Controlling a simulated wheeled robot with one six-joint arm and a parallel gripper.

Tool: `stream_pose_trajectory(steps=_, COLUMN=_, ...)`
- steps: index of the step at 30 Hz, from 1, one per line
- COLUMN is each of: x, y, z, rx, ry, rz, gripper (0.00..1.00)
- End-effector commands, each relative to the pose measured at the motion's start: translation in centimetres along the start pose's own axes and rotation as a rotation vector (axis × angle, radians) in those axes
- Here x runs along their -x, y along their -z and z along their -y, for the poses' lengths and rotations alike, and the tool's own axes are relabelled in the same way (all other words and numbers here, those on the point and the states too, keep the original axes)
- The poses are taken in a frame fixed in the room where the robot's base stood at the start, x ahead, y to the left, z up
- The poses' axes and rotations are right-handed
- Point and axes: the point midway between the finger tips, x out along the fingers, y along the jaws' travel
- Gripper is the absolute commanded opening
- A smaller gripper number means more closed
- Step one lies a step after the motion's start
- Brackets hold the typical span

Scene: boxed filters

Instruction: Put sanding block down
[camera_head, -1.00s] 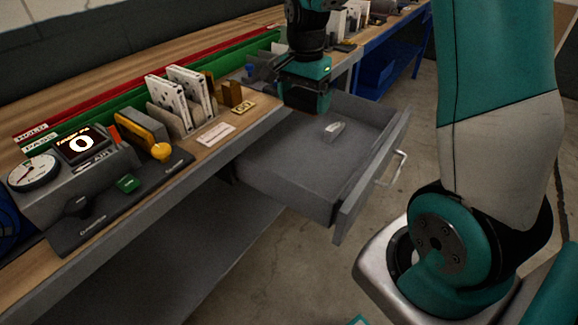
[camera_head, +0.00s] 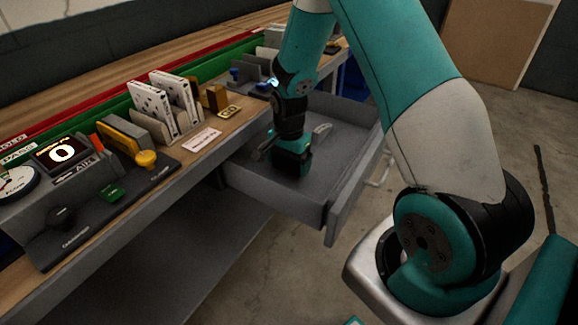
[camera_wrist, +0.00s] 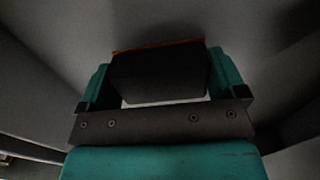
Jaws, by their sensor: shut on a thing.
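My gripper (camera_head: 291,172) points down inside the open grey drawer (camera_head: 254,190), near its left side. In the wrist view, its two teal fingers are shut on the sanding block (camera_wrist: 158,78), a dark block with a thin orange-brown edge. The block sits between the fingers, with the grey drawer interior around it.
A small pale grey object (camera_head: 322,129) lies in the drawer behind my gripper. The bench (camera_head: 187,155) beside it holds boxed filters (camera_head: 150,106) in a rack, a brown block (camera_head: 217,97), and a console with a screen (camera_head: 62,153). The drawer front (camera_head: 352,187) stands out over open floor.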

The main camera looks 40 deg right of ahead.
Motion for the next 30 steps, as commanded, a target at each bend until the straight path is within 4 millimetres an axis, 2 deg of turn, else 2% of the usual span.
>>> stream_pose_trajectory(steps=1, x=-0.9, y=0.0, z=-0.1, rx=0.0, ry=-0.002, rz=0.001, gripper=0.6)
stream_pose_trajectory(steps=3, x=-1.6, y=0.0, z=0.0, rx=0.0, ry=-0.001, rz=0.001, gripper=0.6)
stream_pose_trajectory(steps=14, x=-2.1, y=0.0, z=0.0, rx=0.0, ry=0.001, rz=0.0, gripper=0.6)
stream_pose_trajectory(steps=15, x=-2.0, y=0.0, z=0.0, rx=0.0, ry=0.001, rz=0.0, gripper=0.99)
stream_pose_trajectory(steps=23, x=-1.8, y=0.0, z=0.0, rx=0.0, ry=0.001, rz=0.0, gripper=1.0)
stream_pose_trajectory(steps=26, x=-1.0, y=0.0, z=0.0, rx=0.0, ry=0.002, rz=-0.001, gripper=1.0)
stream_pose_trajectory(steps=30, x=1.5, y=0.1, z=0.1, rx=0.0, ry=0.006, rz=-0.003, gripper=1.0)
